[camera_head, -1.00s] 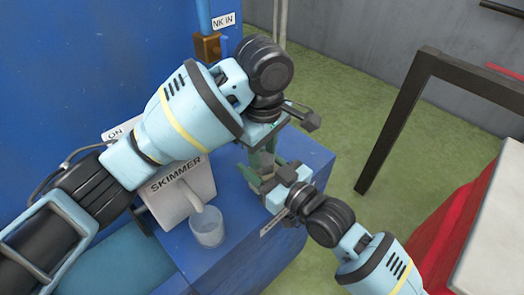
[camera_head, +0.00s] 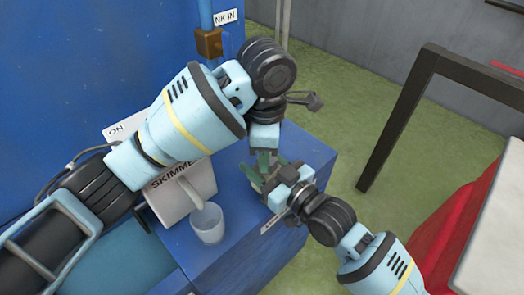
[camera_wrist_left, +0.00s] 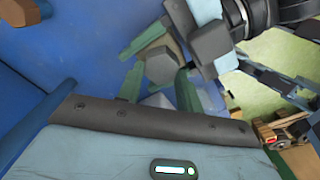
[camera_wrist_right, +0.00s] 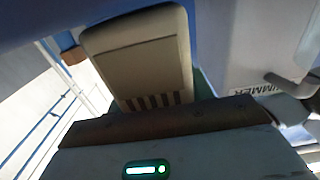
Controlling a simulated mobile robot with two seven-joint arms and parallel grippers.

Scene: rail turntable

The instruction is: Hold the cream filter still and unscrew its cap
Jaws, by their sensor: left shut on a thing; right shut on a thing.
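My left gripper (camera_head: 263,163) points down from above, beside the front of the blue cabinet, and is shut on what appears to be the cap. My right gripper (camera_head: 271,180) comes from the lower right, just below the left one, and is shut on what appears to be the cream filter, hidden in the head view.
A white SKIMMER spout block (camera_head: 190,193) and a clear cup (camera_head: 207,224) stand close left of the grippers on the blue cabinet (camera_head: 225,260). A dark frame (camera_head: 395,120) and a red-sided table (camera_head: 440,240) stand right. Green floor lies between.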

